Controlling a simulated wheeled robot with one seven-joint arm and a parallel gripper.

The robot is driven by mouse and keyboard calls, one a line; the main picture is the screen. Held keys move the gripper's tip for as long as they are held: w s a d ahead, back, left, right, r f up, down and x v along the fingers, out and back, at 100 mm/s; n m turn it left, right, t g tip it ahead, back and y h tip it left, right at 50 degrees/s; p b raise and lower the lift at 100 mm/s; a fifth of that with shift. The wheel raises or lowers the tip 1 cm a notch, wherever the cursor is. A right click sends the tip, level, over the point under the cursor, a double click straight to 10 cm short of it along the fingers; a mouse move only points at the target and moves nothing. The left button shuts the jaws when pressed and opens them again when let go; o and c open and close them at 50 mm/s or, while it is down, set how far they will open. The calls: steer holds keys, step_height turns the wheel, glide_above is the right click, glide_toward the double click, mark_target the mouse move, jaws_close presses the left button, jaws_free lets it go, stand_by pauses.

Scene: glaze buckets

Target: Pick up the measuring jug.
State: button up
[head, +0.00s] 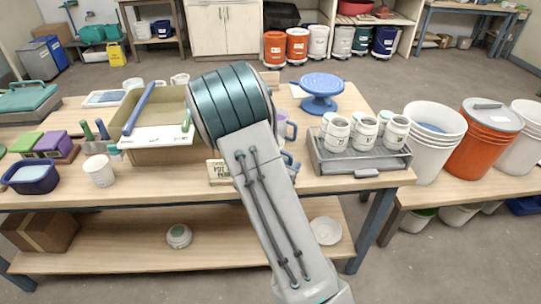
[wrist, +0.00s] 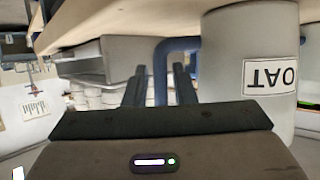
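In the wrist view, which looks upside down, a large pale grey vessel (wrist: 235,65) with a white label ending in "OAT" stands at the right. A blue handle (wrist: 161,70) shows beside it, seemingly joined to it. My gripper (wrist: 160,88) is open, its two dark fingers spread to either side of the handle's upright part, with visible gaps. In the head view my arm hides my gripper and most of what is behind it. A blue handle (head: 289,161) and a purple-handled mug (head: 283,127) show at the arm's right edge. I cannot tell for sure which vessel is the measuring jug.
On the table, a cardboard box (head: 165,156) stands left of my arm and a small lettered sign (head: 219,172) is close to it. A blue turntable (head: 320,90) and a grey tray (head: 347,163) with several white jars stand right. Buckets (head: 432,140) stand farther right.

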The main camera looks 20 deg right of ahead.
steer(key=shift+d, duration=0.1)
jaws_close()
steer(key=shift+f, duration=0.1)
stand_by(1.3)
